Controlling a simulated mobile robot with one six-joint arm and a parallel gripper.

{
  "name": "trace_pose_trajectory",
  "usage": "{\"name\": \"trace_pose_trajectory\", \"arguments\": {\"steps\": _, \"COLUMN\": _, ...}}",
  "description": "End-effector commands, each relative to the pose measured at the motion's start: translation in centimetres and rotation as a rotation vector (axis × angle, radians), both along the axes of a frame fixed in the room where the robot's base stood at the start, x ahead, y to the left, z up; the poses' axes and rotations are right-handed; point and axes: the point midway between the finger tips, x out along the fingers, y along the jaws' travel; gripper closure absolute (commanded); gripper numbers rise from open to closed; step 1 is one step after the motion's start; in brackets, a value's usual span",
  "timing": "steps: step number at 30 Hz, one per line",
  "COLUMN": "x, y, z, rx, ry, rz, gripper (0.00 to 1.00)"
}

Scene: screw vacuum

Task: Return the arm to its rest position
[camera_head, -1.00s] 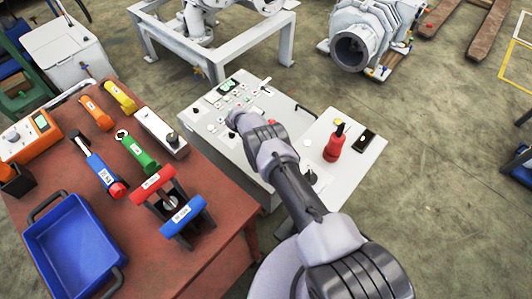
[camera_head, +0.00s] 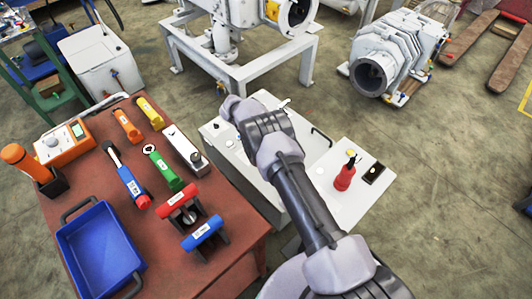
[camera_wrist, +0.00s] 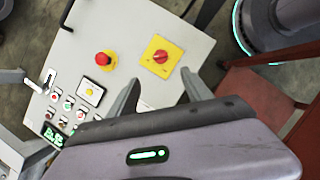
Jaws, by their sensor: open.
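My arm (camera_head: 300,200) reaches up from the bottom right of the head view, over the white control cabinet. Its far end covers much of the button panel, and the gripper fingers cannot be made out there. In the wrist view my gripper (camera_wrist: 160,88) shows two grey fingers spread apart with nothing between them. Beyond the fingers lies the white cabinet top (camera_wrist: 125,25). It carries a red push button (camera_wrist: 106,60), a yellow plate with a red knob (camera_wrist: 160,57) and several small buttons.
The red-brown table (camera_head: 95,185) holds a blue bin (camera_head: 98,250), colored-handled tools and an orange meter (camera_head: 65,143). A white frame (camera_head: 240,75) and a grey pump (camera_head: 390,65) stand behind.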

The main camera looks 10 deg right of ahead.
Motion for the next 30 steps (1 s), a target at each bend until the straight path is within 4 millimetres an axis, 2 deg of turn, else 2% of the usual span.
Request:
{"name": "trace_pose_trajectory", "arguments": {"steps": 6, "x": 0.0, "y": 0.0, "z": 0.0, "rx": 0.000, "ry": 0.000, "rz": -0.001, "gripper": 0.42}}
{"name": "trace_pose_trajectory", "arguments": {"steps": 8, "x": 0.3, "y": 0.0, "z": 1.0, "rx": 0.006, "ry": -0.011, "rz": -0.016, "gripper": 0.42}}
{"name": "trace_pose_trajectory", "arguments": {"steps": 11, "x": 1.4, "y": 0.0, "z": 6.8, "rx": 0.049, "ry": -0.077, "rz": -0.123, "gripper": 0.42}}
{"name": "trace_pose_trajectory", "arguments": {"steps": 14, "x": 1.4, "y": -0.4, "z": 17.1, "rx": 0.131, "ry": -0.185, "rz": -0.326, "gripper": 0.42}}
{"name": "trace_pose_trajectory", "arguments": {"steps": 15, "x": 0.5, "y": -0.7, "z": 21.3, "rx": 0.168, "ry": -0.230, "rz": -0.419, "gripper": 0.42}}
{"name": "trace_pose_trajectory", "arguments": {"steps": 16, "x": -0.4, "y": -1.0, "z": 24.4, "rx": 0.198, "ry": -0.263, "rz": -0.489, "gripper": 0.42}}
{"name": "trace_pose_trajectory", "arguments": {"steps": 17, "x": -1.5, "y": -1.3, "z": 27.4, "rx": 0.228, "ry": -0.295, "rz": -0.562, "gripper": 0.42}}
{"name": "trace_pose_trajectory", "arguments": {"steps": 18, "x": -3.4, "y": -1.7, "z": 31.2, "rx": 0.271, "ry": -0.337, "rz": -0.658, "gripper": 0.42}}
{"name": "trace_pose_trajectory", "arguments": {"steps": 20, "x": -7.0, "y": -2.4, "z": 36.2, "rx": 0.335, "ry": -0.395, "rz": -0.806, "gripper": 0.42}}
{"name": "trace_pose_trajectory", "arguments": {"steps": 21, "x": -9.6, "y": -2.8, "z": 39.0, "rx": 0.380, "ry": -0.431, "rz": -0.902, "gripper": 0.42}}
{"name": "trace_pose_trajectory", "arguments": {"steps": 23, "x": -14.1, "y": -3.2, "z": 42.4, "rx": 0.450, "ry": -0.480, "rz": -1.047, "gripper": 0.42}}
{"name": "trace_pose_trajectory", "arguments": {"steps": 24, "x": -17.3, "y": -3.5, "z": 44.1, "rx": 0.497, "ry": -0.510, "rz": -1.146, "gripper": 0.42}}
{"name": "trace_pose_trajectory", "arguments": {"steps": 27, "x": -24.7, "y": -3.7, "z": 46.0, "rx": 0.615, "ry": -0.566, "rz": -1.373, "gripper": 0.42}}
{"name": "trace_pose_trajectory", "arguments": {"steps": 30, "x": -30.2, "y": -3.6, "z": 45.8, "rx": 0.713, "ry": -0.597, "rz": -1.551, "gripper": 0.42}}
